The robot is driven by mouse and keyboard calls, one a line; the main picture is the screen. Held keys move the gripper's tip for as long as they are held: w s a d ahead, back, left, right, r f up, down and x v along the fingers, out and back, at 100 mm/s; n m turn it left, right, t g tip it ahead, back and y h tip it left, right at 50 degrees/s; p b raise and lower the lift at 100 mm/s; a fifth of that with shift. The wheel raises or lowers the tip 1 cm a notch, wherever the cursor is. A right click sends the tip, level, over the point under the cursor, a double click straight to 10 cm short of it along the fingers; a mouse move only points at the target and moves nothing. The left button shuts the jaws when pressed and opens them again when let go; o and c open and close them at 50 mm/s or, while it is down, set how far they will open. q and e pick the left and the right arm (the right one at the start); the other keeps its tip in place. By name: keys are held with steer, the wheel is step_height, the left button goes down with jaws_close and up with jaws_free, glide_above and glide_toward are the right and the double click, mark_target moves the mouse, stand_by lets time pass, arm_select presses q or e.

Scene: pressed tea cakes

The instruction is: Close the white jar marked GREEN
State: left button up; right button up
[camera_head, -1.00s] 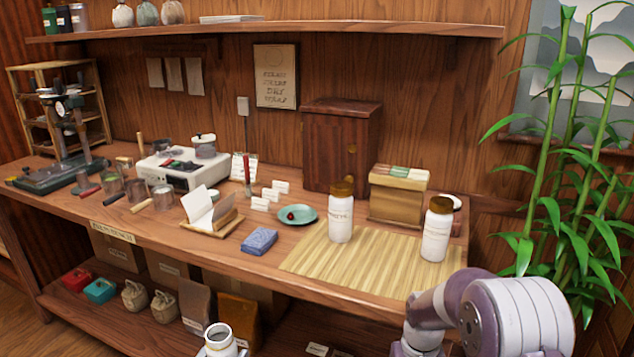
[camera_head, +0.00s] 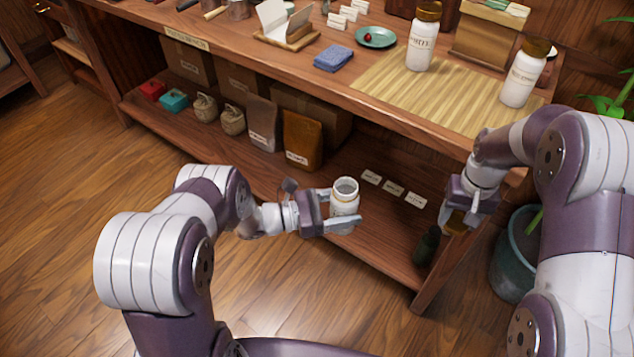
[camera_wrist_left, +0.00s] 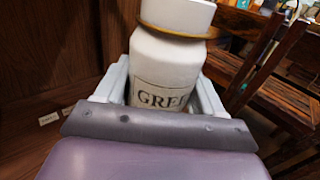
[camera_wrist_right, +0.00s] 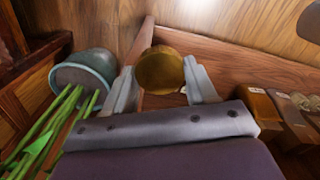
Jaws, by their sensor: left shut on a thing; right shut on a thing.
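The white jar marked GREEN (camera_head: 345,196) is upright in my left gripper (camera_head: 338,212), in front of the lower shelf. Its mouth is open, with no lid on it. In the left wrist view the jar (camera_wrist_left: 168,70) sits between the fingers, its label partly hidden below. My right gripper (camera_head: 460,216) points down, to the right of the jar and apart from it. It is shut on a round golden-brown lid (camera_wrist_right: 160,70), which shows between the fingers in the right wrist view.
Two white jars with brown lids, one (camera_head: 422,42) left and one (camera_head: 521,80) right, stand on a bamboo mat (camera_head: 400,88). Small label cards (camera_head: 393,187) lie on the lower shelf. A plant pot (camera_head: 515,260) stands at the right. The floor at left is clear.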

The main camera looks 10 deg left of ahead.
arm_select(q)
steer(key=d+m+g, duration=0.1)
steer(key=d+f+m+g+h, duration=0.1)
steer(key=s+d+m+g, duration=0.1)
steer(key=d+g, duration=0.1)
steer(key=shift+s+f, duration=0.1)
steer(key=shift+f, duration=0.25)
steer(key=shift+a, duration=0.15)
steer(key=s+a+r+n+t+y, duration=0.1)
steer(key=s+a+r+n+t, duration=0.1)
steer(key=a, duration=0.6)
steer(key=s+a+r+n+t+y, duration=0.1)
steer(key=a+n+t, duration=0.2)
steer(key=a, duration=0.6)
steer(key=shift+s+r+t+y, duration=0.35)
steer(key=shift+t+y, duration=0.05)
steer(key=shift+t, duration=0.7)
